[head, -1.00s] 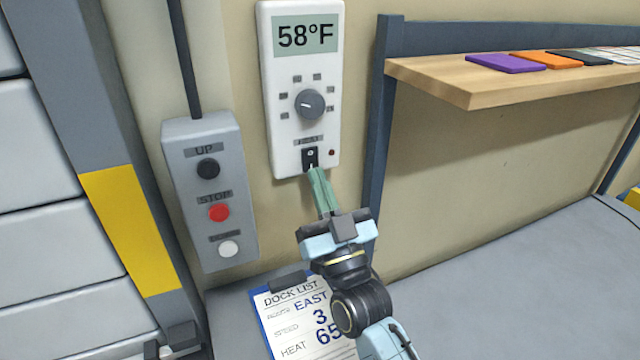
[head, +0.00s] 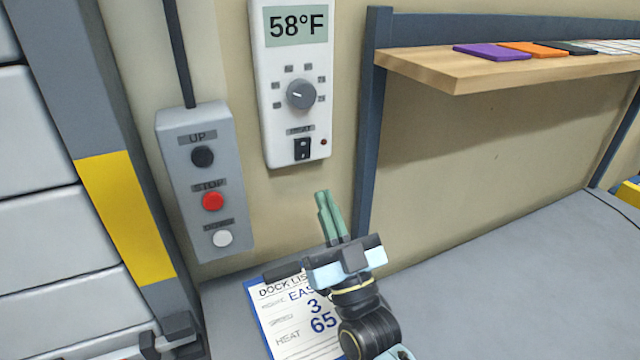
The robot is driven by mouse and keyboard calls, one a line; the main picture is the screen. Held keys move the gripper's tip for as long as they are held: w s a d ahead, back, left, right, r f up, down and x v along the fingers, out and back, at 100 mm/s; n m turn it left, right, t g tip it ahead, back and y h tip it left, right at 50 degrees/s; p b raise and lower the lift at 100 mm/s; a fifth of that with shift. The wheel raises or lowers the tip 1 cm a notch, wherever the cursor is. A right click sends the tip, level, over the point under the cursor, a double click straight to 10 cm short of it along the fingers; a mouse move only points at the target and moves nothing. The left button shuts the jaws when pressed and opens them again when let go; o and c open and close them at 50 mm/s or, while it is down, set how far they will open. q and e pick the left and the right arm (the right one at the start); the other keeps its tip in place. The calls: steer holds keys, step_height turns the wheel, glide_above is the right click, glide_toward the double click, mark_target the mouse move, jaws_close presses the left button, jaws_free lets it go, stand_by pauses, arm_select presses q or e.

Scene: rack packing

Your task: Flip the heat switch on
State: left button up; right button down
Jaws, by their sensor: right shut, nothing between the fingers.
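The heat switch (head: 302,149) is a small black rocker at the bottom of the white thermostat panel (head: 270,110) on the wall. A small dark red light (head: 323,142) sits to its right and looks unlit. The panel's display (head: 297,25) reads 58°F, and a grey dial (head: 301,94) is above the switch. My right gripper (head: 324,194) is shut and empty, its green fingers pointing up below the panel, apart from the switch. My left gripper is not in view.
A grey control box (head: 240,170) with black, red and white buttons is left of the panel. A wooden shelf (head: 470,75) with coloured cards juts out at right.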

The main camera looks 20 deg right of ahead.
steer(key=s+f+b, duration=0.1)
steer(key=s+f, duration=0.2)
steer(key=f, duration=0.2)
steer(key=shift+s+d+f+b, duration=0.3)
steer(key=shift+s+f, duration=0.05)
steer(key=shift+f, duration=0.05)
